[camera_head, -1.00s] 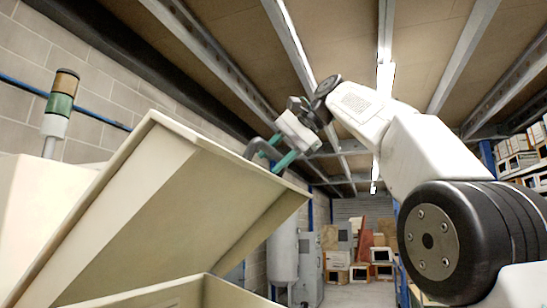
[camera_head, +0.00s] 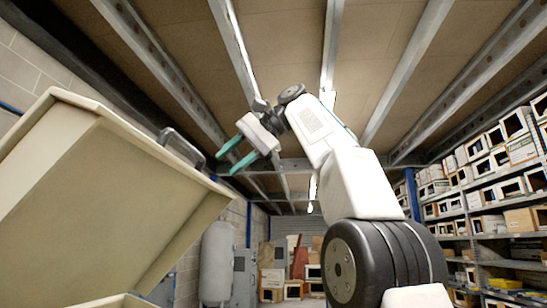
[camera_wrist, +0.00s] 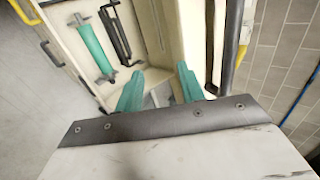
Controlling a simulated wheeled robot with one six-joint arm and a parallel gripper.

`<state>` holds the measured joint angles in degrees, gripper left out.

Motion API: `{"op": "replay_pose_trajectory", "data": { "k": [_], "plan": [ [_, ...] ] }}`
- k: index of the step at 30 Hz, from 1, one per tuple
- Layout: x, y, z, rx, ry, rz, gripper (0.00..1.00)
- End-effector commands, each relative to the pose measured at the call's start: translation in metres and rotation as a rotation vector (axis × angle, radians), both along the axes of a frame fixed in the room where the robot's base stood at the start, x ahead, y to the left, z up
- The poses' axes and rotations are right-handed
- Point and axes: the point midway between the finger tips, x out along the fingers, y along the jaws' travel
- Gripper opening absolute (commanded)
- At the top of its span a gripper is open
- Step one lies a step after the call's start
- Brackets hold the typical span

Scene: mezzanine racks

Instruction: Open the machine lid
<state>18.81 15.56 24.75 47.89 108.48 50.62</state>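The cream machine lid (camera_head: 120,190) stands raised and tilted at the left of the head view, with its underside showing. Its grey handle (camera_head: 182,147) is on the upper outer edge. My gripper (camera_head: 225,164) is to the right of the handle, apart from it, with its two green fingers spread and nothing between them. In the wrist view my gripper (camera_wrist: 158,88) is above the open machine body (camera_wrist: 62,22). A green cylinder (camera_wrist: 93,45) and a dark bar (camera_wrist: 116,35) show inside it. A long dark handle (camera_wrist: 232,42) is at the right there.
Shelves of boxes (camera_head: 485,170) line the right side. A grey tank (camera_head: 217,262) and stacked boxes (camera_head: 290,275) stand at the back. A block wall (camera_head: 30,62) is at the left, and ceiling beams (camera_head: 330,45) run overhead.

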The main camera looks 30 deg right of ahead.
Motion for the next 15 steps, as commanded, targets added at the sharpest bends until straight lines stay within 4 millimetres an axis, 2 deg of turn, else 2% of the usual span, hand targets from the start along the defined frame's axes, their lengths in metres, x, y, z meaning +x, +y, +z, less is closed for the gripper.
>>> {"op": "replay_pose_trajectory", "data": {
  "k": [15],
  "plan": [
    [-0.054, -0.065, -0.001, 0.0, 0.001, -0.003, 0.39]
  ]
}}
